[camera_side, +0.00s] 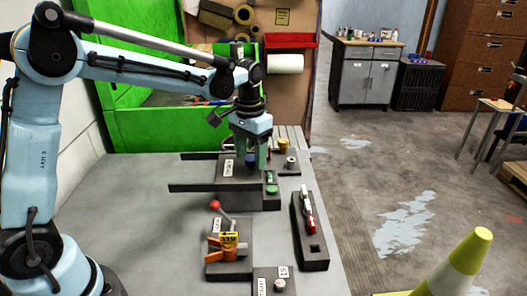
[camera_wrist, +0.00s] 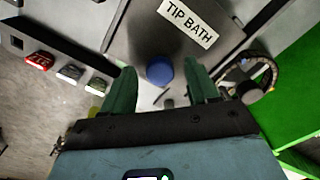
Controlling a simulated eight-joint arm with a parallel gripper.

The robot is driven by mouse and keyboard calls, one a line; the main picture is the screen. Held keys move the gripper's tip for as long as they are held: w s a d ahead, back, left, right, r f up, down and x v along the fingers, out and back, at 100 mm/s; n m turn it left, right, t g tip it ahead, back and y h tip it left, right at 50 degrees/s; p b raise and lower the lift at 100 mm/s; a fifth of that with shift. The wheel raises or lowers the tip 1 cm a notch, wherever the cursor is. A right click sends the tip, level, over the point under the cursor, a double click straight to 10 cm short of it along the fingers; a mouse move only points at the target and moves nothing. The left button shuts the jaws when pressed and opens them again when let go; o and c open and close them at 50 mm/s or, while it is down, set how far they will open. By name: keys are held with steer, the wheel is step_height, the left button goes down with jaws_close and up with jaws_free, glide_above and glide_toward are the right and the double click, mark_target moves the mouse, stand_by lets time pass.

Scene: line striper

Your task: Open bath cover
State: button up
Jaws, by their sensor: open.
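The bath cover is a dark flat plate that fills the top middle of the wrist view (camera_wrist: 145,35), with a white label reading "TIP BATH" (camera_wrist: 188,22). It also shows in the side view (camera_side: 236,178) on a grey block with rails. A round blue knob (camera_wrist: 159,70) stands at the plate's edge; it also shows in the side view (camera_side: 251,161). My gripper (camera_side: 252,160) points down with its green fingers open. In the wrist view, the fingertips (camera_wrist: 162,75) lie on either side of the knob with gaps. I cannot tell how far down they reach.
A red-knobbed lever with an orange valve (camera_side: 229,246) and a slotted block with a red tool (camera_side: 309,218) stand nearer. The bench's left part (camera_side: 130,205) is clear.

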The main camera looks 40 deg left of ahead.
jaws_close()
steer(key=s+a, duration=0.7)
steer(key=shift+a, duration=0.15)
stand_by(0.3)
steer(key=shift+s, duration=0.1)
jaws_free()
step_height(320, 180, up, 12)
stand_by(0.8)
